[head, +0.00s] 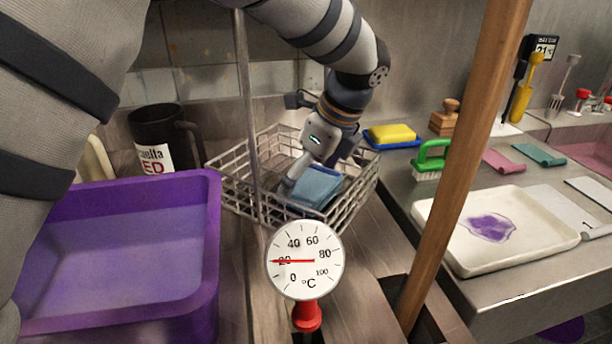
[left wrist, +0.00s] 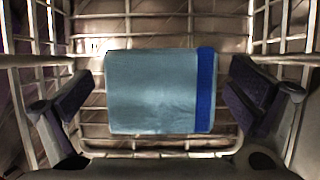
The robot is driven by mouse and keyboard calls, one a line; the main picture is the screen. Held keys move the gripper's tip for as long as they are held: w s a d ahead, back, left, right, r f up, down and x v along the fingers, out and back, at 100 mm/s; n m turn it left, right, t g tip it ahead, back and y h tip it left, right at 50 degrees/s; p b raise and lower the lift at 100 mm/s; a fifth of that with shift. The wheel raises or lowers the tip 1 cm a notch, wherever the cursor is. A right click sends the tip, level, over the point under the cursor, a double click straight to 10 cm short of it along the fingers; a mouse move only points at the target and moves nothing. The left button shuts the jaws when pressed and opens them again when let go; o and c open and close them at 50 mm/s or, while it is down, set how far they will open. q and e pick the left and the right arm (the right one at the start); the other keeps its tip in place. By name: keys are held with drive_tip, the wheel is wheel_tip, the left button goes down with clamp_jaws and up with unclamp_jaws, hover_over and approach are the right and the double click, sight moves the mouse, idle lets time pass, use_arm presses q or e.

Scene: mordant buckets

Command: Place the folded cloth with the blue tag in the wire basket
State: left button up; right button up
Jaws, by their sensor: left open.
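The folded cloth (head: 318,188) is light blue and lies inside the wire basket (head: 361,188), in the middle of the head view. In the left wrist view the cloth (left wrist: 150,92) lies flat over the basket's wire floor (left wrist: 100,28), its dark blue tag (left wrist: 206,92) along the right edge. My left gripper (head: 312,172) reaches down into the basket just above the cloth. In the left wrist view its fingers (left wrist: 160,105) stand wide apart, one on each side of the cloth, with gaps between. My right gripper is not in view.
A purple tub (head: 120,250) and a black mug (head: 165,140) stand left of the basket. A thermometer dial (head: 305,260) and a wooden pole (head: 465,150) stand in front. Right are a yellow sponge (head: 392,134), a green-handled brush (head: 432,158) and a white tray (head: 500,230).

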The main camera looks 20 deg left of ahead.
use_arm(q)
drive_tip(key=v, duration=1.2)
drive_tip(key=shift+r, duration=0.1)
